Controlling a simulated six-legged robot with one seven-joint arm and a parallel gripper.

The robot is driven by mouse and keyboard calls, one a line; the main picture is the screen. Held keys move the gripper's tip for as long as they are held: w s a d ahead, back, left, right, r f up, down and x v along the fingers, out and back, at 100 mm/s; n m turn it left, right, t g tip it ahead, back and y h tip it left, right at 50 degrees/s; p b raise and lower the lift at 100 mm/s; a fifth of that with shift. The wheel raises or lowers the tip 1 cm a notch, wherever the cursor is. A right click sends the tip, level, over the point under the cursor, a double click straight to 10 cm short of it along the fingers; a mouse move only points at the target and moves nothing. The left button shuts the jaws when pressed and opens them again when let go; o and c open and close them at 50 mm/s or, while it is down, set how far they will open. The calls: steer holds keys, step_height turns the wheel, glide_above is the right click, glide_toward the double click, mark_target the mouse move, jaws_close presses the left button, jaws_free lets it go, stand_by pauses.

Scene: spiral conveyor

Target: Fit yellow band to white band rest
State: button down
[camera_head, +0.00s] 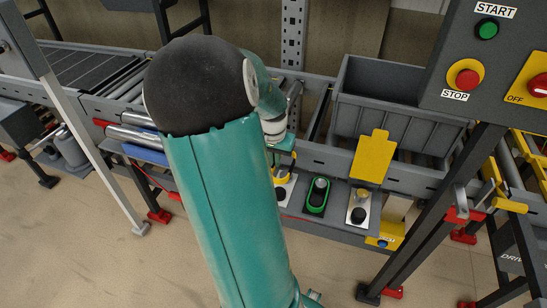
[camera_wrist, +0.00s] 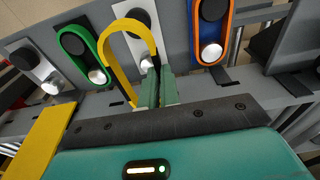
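The yellow band (camera_wrist: 110,70) is a loop standing up from my gripper in the wrist view. My gripper (camera_wrist: 159,88) has its green fingers close together at the band's right leg and looks shut on it. Behind the band is a white rest (camera_wrist: 118,11) with a black knob (camera_wrist: 138,17) and a silver knob (camera_wrist: 147,63). The band's top crosses in front of this plate, just below the black knob; I cannot tell if it touches either knob. In the head view, this white rest (camera_head: 284,189) shows partly beside my arm, with a bit of yellow above it.
A green band (camera_wrist: 63,52) goes around two knobs beside it. Another white rest (camera_wrist: 22,48) stands beyond, without a band. An orange band (camera_wrist: 229,28) lies on a blue rest. A yellow paddle (camera_head: 371,155) and grey bin (camera_head: 400,120) are close by.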

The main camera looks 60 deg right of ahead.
steer(key=shift+f, duration=2.85)
steer(key=shift+f, duration=1.75)
steer(key=c, duration=1.6)
jaws_free()
steer(key=shift+o, duration=0.2)
steer(key=r, duration=0.4)
steer(key=a+r, duration=0.1)
steer(key=r, duration=0.8)
steer(key=shift+s+a+r, duration=0.15)
steer(key=shift+a+r, duration=0.15)
steer(key=shift+r, duration=0.1)
